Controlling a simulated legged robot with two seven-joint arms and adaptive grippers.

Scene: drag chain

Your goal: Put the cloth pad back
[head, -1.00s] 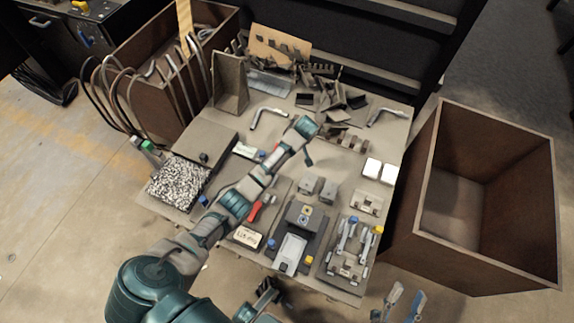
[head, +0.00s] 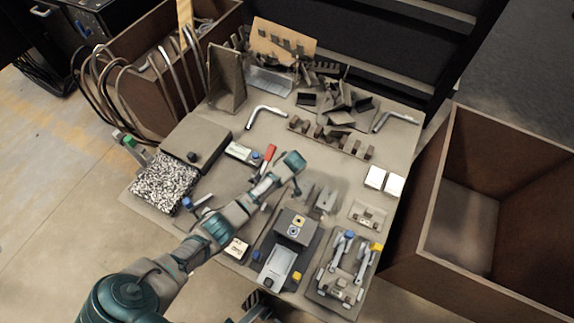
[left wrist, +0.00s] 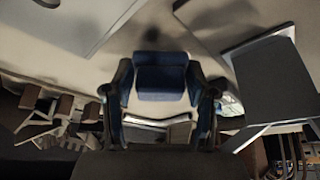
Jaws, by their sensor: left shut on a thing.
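A black-and-white speckled pad (head: 165,183) lies at the table's left front corner, beside a plain beige block (head: 197,142). I cannot tell whether it is the cloth pad. My left gripper (head: 297,188) hangs over the middle of the table, away from the speckled pad. Its fingers are small and partly hidden by my arm in the head view. In the left wrist view, my left gripper (left wrist: 162,100) is shut on a small blue piece (left wrist: 160,76) with a pale part below it. My right gripper is not in view.
Fixtures with blue and yellow knobs (head: 345,270) fill the table's right front. Brown chain pieces (head: 335,140), bent metal bars (head: 267,112) and an upright angle bracket (head: 226,80) are farther back. An open brown crate (head: 440,190) stands at right; another holds cables at left.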

